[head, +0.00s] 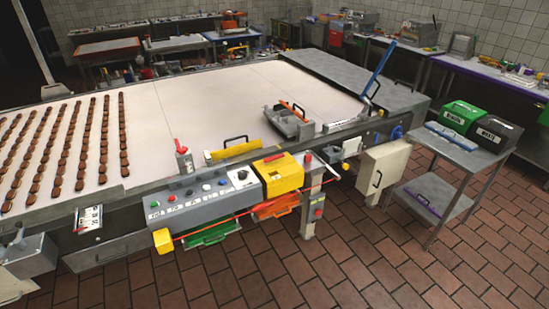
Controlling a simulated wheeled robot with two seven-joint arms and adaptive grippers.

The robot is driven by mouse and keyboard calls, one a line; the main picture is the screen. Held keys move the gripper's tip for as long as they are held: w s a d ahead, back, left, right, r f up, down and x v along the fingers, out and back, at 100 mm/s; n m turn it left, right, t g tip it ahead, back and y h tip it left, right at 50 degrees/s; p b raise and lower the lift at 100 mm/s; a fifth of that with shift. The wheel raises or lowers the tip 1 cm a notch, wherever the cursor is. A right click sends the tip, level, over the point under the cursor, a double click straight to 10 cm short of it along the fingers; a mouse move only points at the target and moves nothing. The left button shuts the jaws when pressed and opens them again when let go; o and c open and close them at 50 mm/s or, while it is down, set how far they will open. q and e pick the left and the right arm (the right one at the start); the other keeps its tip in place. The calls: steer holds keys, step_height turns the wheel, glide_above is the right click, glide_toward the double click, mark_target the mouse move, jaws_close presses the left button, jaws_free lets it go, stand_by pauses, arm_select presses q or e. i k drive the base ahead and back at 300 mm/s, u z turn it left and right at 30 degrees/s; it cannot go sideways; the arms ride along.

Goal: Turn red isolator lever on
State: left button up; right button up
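A yellow box (283,180) sits at the right end of the grey control panel (205,200) on the front of the machine. A small red handle-like part (273,158) lies on its top edge. Another red lever (178,146) stands upright on a small grey block at the conveyor's front edge. A small red tip (307,157) shows just right of the yellow box. I cannot tell from this view which of these is the isolator lever, or its on or off position. Neither of my grippers is in view.
A white conveyor (190,110) carries rows of brown biscuits at left. A long blue lever (378,72) rises at the machine's right end. A grey trolley (465,155) with green and black boxes stands at right. The brick-red tiled floor in front is mostly clear.

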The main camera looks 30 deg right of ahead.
mark_target(276, 157)
steer(key=z, duration=0.75)
steer(key=i, duration=1.4)
steer(key=u, duration=0.6)
